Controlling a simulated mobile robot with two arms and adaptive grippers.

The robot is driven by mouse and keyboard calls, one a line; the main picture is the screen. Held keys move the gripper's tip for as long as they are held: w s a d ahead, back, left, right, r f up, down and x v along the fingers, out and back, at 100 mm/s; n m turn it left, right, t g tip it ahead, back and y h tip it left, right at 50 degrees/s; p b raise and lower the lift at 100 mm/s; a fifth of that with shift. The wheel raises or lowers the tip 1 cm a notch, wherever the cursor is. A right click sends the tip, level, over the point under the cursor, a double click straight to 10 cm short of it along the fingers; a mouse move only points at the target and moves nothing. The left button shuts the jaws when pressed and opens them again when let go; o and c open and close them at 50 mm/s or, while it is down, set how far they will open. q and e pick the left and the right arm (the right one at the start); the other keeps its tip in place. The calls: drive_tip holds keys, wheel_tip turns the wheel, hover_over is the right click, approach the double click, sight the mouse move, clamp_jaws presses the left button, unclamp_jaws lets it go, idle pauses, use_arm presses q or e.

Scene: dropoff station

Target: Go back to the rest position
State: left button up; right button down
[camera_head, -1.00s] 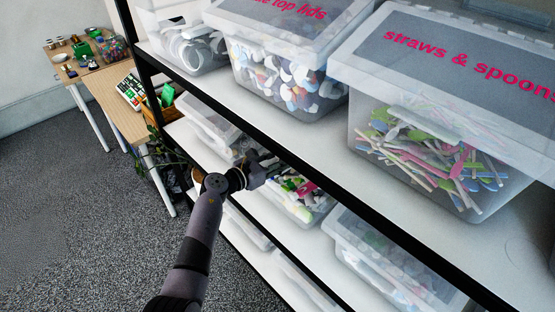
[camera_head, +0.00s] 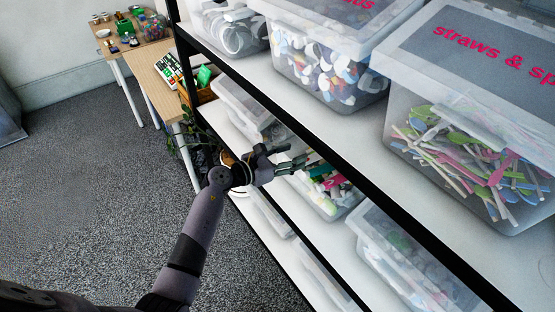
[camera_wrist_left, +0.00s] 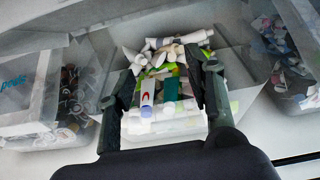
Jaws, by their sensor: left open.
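My left gripper (camera_head: 294,163) is open at the middle shelf, at an open clear bin of mixed tubes and caps (camera_head: 338,196). In the left wrist view its two dark fingers (camera_wrist_left: 160,64) stand apart, with the bin (camera_wrist_left: 165,128) and its white tubes, a red-marked white tube and a teal piece showing between and beyond them. I cannot tell whether the fingers touch any of these. My right gripper is not in view.
The shelf edge above (camera_head: 330,150) runs close over my left gripper. Lidded bins, including straws and spoons (camera_head: 475,165), fill the upper shelf. Wooden tables (camera_head: 165,90) stand at the back left. The grey carpet (camera_head: 80,200) is clear at the left.

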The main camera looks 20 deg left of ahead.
use_arm(q)
drive_tip(key=v, duration=0.5)
idle(0.5)
drive_tip(key=s+a+f+n+g+y+b, duration=0.15)
drive_tip(key=s+f+n, duration=0.35)
drive_tip(key=f+n, duration=0.6)
drive_tip(key=s+a+f+n+y+b, duration=0.25)
drive_tip(key=s+f+n, duration=0.35)
drive_tip(key=f, duration=0.9)
drive_tip(key=s+a+f+n+y+b, duration=0.1)
drive_tip(key=s+f+n+y, duration=0.3)
drive_tip(key=f+n, duration=0.75)
drive_tip(key=s+f+n+g, duration=0.3)
drive_tip(key=s+f, duration=0.4)
drive_tip(key=s, duration=0.5)
drive_tip(key=s+a+f+n+g+y+b, duration=0.1)
drive_tip(key=s+f+n+g, duration=0.2)
drive_tip(key=s, duration=0.9)
drive_tip(key=s+a+f+n+g+b, duration=0.1)
drive_tip(key=s+f+n+g, duration=0.3)
drive_tip(key=s+f, duration=0.7)
drive_tip(key=shift+s+f+n+y, duration=0.2)
drive_tip(key=shift+s+n+y, duration=0.1)
drive_tip(key=shift+s+n, duration=0.8)
